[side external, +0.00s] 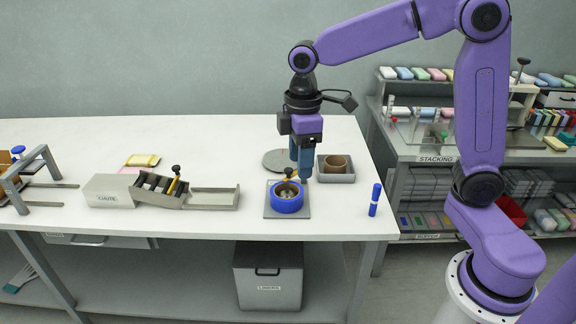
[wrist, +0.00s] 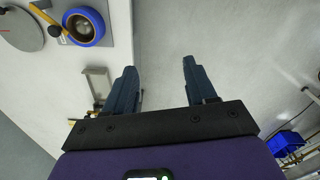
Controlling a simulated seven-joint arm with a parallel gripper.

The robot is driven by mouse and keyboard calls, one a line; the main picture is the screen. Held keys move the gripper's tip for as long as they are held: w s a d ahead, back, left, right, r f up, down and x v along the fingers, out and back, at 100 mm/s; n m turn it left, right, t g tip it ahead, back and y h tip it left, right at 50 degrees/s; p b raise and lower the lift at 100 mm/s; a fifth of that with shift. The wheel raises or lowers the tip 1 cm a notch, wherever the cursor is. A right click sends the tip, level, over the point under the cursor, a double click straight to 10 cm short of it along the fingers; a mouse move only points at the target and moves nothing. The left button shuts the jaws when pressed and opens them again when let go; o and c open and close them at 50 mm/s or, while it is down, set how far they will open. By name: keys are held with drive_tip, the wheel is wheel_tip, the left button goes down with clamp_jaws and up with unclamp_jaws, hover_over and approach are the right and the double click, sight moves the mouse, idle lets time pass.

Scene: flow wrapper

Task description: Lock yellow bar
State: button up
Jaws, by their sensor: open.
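A yellow bar (wrist: 48,20) with a dark end lies at the edge of a small grey plate, beside a blue ring (wrist: 82,27). In the side view the blue ring (side external: 287,198) sits on the grey plate (side external: 273,214), with a black knob (side external: 288,171) above it. Another yellow piece (side external: 174,186) with a black knob stands in the grey gate fixture (side external: 112,192). I cannot tell from the pictures which one the task means. My gripper (side external: 302,174) points down above and behind the blue ring. In the wrist view its fingers (wrist: 158,68) are apart with nothing between them.
A blue marker (side external: 375,200) stands near the right table edge. A round grey disc (side external: 281,160) lies behind. A grey frame (side external: 33,178) is at far left. The table's front middle is clear.

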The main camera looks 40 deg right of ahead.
drive_tip(key=w+d, duration=0.6)
drive_tip(key=w, duration=0.7)
hover_over(287, 169)
wheel_tip(287, 169, down, 2)
drive_tip(key=shift+m, duration=0.3)
wheel_tip(287, 169, down, 18)
drive_tip(key=shift+s+r, duration=0.1)
drive_tip(key=shift+r, duration=0.1)
